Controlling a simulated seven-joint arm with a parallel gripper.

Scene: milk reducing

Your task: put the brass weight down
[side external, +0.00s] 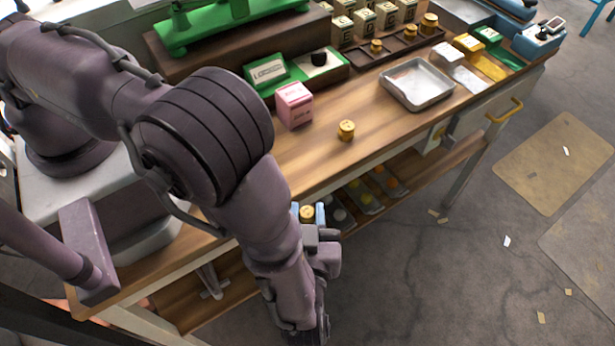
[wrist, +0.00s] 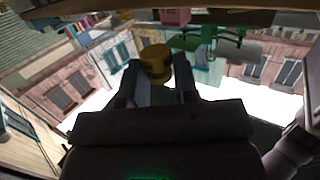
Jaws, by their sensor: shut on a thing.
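My gripper (side external: 308,214) is shut on a small brass weight (side external: 307,211). In the side view they show at the table's near long edge, seemingly just outside it; their height is hard to tell. In the wrist view the held brass weight (wrist: 156,62) sits between the two dark fingers of my gripper (wrist: 158,78). Another brass weight (side external: 346,130) stands alone on the wooden table (side external: 312,158), right of the pink box.
A pink box (side external: 294,105), a green tray (side external: 335,76) and an empty metal tray (side external: 417,84) stand on the table. A green scale (side external: 215,20) is at the back left. A lower shelf (side external: 415,176) holds small containers. Bare tabletop surrounds the lone weight.

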